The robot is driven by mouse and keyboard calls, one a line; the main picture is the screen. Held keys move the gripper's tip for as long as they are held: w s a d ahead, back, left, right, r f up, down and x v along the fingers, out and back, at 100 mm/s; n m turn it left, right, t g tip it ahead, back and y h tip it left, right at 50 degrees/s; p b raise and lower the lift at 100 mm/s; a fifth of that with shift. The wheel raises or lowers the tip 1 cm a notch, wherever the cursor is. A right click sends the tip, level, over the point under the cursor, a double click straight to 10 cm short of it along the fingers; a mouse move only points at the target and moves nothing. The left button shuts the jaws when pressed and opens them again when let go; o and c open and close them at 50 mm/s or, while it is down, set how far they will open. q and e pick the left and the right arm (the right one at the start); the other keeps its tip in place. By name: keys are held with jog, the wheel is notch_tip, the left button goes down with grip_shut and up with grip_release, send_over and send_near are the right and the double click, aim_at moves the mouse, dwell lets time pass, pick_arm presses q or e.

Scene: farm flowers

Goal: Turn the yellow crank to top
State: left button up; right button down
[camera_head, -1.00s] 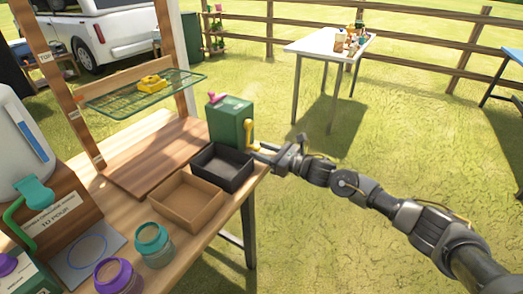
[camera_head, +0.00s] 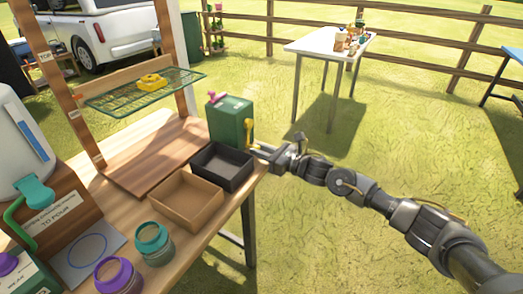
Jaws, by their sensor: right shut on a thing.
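The yellow crank (camera_head: 248,131) is on the right side of a green box (camera_head: 229,119) at the back right corner of the wooden table. My right gripper (camera_head: 258,149) is at the lower end of the crank, shut on it. The fingertips and the crank's lower end are small and partly hidden by each other. My right arm reaches in from the lower right. My left gripper is not in view.
A black tray (camera_head: 221,182) and a cardboard tray (camera_head: 186,224) stand in front of the green box. A green wire shelf (camera_head: 120,99) holds a yellow object (camera_head: 152,80). Teal (camera_head: 153,236) and purple (camera_head: 113,272) jars stand at the front. Open grass lies to the right.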

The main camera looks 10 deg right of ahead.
jog(key=shift+s+a+r+m, duration=0.15)
jog(key=shift+s+a+m, duration=0.15)
jog(key=shift+m, duration=0.3)
jog(key=m, duration=0.1)
jog(key=s+m, duration=0.1)
jog(key=shift+s+a+r+m+p, duration=0.1)
jog(key=shift+a+r+m+p, duration=0.2)
jog(key=shift+a, duration=0.05)
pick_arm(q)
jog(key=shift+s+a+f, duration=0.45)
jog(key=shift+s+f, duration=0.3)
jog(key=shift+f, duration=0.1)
pick_arm(e)
jog(key=c, duration=1.3)
grip_release()
jog(key=shift+o, duration=0.2)
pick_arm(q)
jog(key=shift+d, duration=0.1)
